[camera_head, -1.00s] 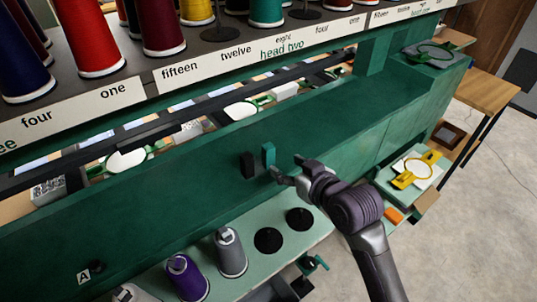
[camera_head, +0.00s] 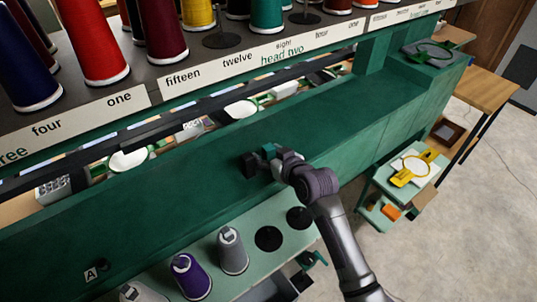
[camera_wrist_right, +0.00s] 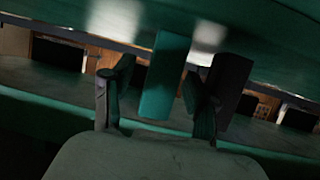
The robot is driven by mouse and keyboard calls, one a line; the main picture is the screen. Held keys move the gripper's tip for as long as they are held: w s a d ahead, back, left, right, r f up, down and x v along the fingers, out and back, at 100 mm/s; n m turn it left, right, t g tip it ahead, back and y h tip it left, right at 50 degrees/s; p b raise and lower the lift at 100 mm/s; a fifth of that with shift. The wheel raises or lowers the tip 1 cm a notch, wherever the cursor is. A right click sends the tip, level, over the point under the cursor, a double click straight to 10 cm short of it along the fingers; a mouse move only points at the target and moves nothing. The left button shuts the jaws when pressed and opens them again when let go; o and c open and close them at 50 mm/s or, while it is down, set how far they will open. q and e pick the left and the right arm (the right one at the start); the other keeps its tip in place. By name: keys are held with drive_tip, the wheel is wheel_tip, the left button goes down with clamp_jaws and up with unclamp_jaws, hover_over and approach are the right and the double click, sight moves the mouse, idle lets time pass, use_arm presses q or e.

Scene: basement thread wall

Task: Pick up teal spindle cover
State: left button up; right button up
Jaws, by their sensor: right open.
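The teal spindle cover (camera_head: 269,150) is a small upright block on the green machine beam. In the right wrist view the teal cover (camera_wrist_right: 164,78) stands between the two open fingers of my right gripper (camera_wrist_right: 158,105). A gap shows on each side of it. In the head view my right gripper (camera_head: 273,161) is at the cover and partly hides it. A black block (camera_head: 250,165) stands just left of the cover; in the wrist view it is right of it, behind the right finger. My left gripper is not in view.
A rack of large thread cones (camera_head: 98,45) runs above and behind the beam. A pale green shelf (camera_head: 215,283) below holds grey and purple cones (camera_head: 191,276) and black discs. A side stand with a yellow hoop (camera_head: 414,170) is at the right.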

sight(271, 147)
drive_tip(key=c, duration=0.9)
drive_tip(key=shift+r, duration=0.1)
drive_tip(key=r, duration=0.1)
drive_tip(key=r+b, duration=0.1)
drive_tip(key=r, duration=0.2)
drive_tip(key=shift+d+r, duration=0.1)
drive_tip(key=shift+d, duration=0.2)
drive_tip(key=d+r+b, duration=0.1)
drive_tip(key=d+r, duration=0.2)
drive_tip(key=d, duration=0.2)
drive_tip(key=s+d+r+b, duration=0.1)
drive_tip(key=d+r+b, duration=0.1)
drive_tip(key=d, duration=0.4)
drive_tip(key=shift+s+r, duration=0.15)
drive_tip(key=shift+r, duration=0.7)
